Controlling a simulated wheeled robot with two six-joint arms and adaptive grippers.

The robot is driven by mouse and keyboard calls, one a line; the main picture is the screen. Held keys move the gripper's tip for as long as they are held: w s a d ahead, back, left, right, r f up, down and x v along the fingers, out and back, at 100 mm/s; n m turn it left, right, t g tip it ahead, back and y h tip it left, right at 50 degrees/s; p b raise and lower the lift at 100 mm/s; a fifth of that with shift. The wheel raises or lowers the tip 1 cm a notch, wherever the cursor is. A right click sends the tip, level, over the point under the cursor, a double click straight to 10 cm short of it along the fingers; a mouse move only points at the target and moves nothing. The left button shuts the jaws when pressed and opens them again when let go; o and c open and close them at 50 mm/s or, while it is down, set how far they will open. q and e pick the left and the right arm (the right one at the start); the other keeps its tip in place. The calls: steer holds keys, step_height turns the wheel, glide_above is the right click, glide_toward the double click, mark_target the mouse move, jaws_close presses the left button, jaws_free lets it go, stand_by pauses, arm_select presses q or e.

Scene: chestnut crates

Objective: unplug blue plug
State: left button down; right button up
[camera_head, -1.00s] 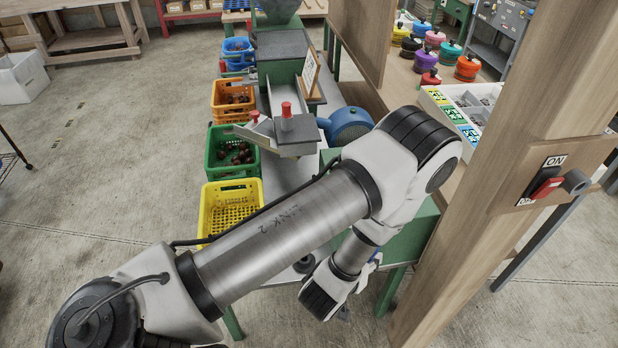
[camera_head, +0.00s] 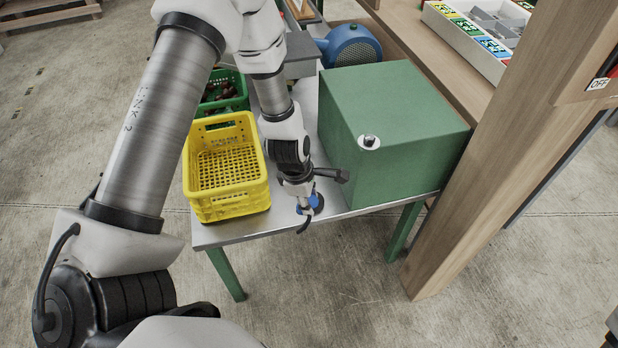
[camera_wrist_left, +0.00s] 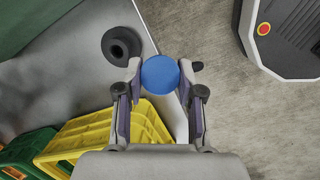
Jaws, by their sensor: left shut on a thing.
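My left gripper (camera_head: 306,207) is at the near edge of the grey table, between the yellow crate and the green box. It is shut on the blue plug (camera_head: 316,202). In the left wrist view the plug (camera_wrist_left: 160,75) shows as a round blue face between the two fingers (camera_wrist_left: 158,95), with a short dark stub at its right. A black round socket-like piece with a dark opening (camera_wrist_left: 121,46) stands on the table beside the plug, apart from it in that view. A dark piece (camera_head: 341,176) shows next to the gripper in the head view. My right gripper is not in view.
The yellow crate (camera_head: 228,205) stands left of the gripper, a green crate (camera_head: 240,101) behind it. A large green box (camera_head: 395,100) stands to the right, a blue motor (camera_head: 349,47) behind. A wooden post (camera_head: 500,150) carries an OFF label. The floor in front is clear.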

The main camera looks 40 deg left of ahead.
arm_select(q)
steer(key=shift+w+a+f+h+b, duration=0.3)
steer(key=shift+w+f+b, duration=0.15)
steer(key=shift+w+b, duration=0.2)
steer(key=shift+w+a+r+n, duration=0.15)
steer(key=shift+r+n, duration=0.1)
steer(key=shift+n, duration=0.05)
steer(key=w+a+n+t+h+b, duration=0.2)
steer(key=w+a+h+b, duration=0.2)
steer(key=b, duration=0.6)
steer(key=shift+w+f, duration=0.15)
steer(key=shift+w, duration=0.8)
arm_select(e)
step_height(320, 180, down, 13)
arm_select(q)
steer(key=shift+a, duration=0.1)
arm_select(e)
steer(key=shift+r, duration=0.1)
arm_select(q)
steer(key=shift+f+b, duration=0.3)
steer(key=shift+f, duration=0.55)
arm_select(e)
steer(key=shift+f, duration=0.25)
